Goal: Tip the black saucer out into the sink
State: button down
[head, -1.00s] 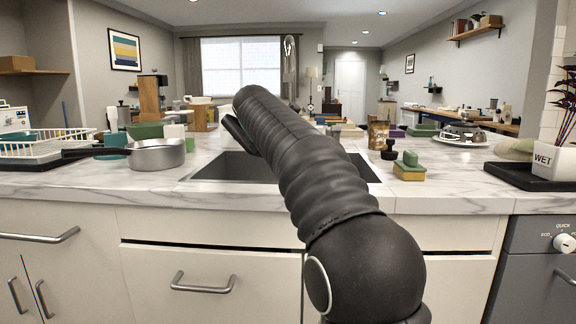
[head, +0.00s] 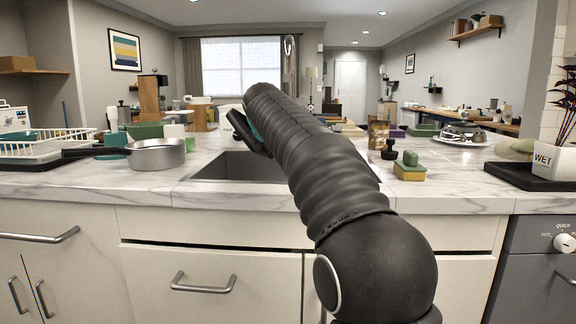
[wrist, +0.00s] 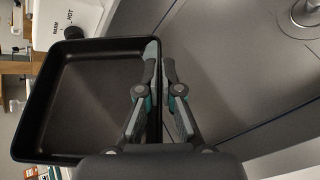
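The black saucer (wrist: 95,98) is a square, shallow tray with raised walls, in the left half of the wrist view. My gripper (wrist: 159,58) is shut on its right-hand rim, one finger inside the wall and one outside. The saucer's inside faces the wrist camera and looks empty; the wrist view is rolled well over, so the saucer appears steeply tilted. The grey sink (wrist: 225,75) with its round drain fills the right of that view; in the head view its basin (head: 225,166) lies behind my arm. The saucer is hidden there; only part of my gripper (head: 245,132) shows.
A steel saucepan (head: 157,154) stands left of the sink, near a white dish rack (head: 45,145). A green-and-yellow sponge (head: 409,170) and a black stopper-like item (head: 390,150) stand to the right. A plant pot (head: 555,160) sits on a black tray (head: 520,177) at far right.

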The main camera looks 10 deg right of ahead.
jog(key=shift+d+r+m+y, duration=0.25)
jog(key=shift+m+y, duration=0.35)
jog(key=shift+y, duration=0.1)
dwell(1.1)
jog(key=shift+s+d+r+m+t+y+b, duration=0.1)
jog(key=shift+d+m+t+y+b, duration=0.15)
jog(key=shift+m+t+y+b, duration=0.45)
dwell(1.1)
jog(key=shift+s+d+r+m+y+b, duration=0.1)
jog(key=shift+d+m+y+b, duration=0.3)
jog(key=shift+d+y+b, duration=0.75)
dwell(0.5)
jog(key=shift+m+y+b, duration=0.25)
jog(key=shift+m+b, duration=0.35)
jog(key=shift+b, duration=0.7)
jog(key=a+n+h+p, duration=0.2)
jog(key=p, duration=0.2)
jog(key=shift+a+g+h+p, duration=0.15)
jog(key=shift+g+h+p, duration=0.15)
jog(key=shift+g, duration=0.1)
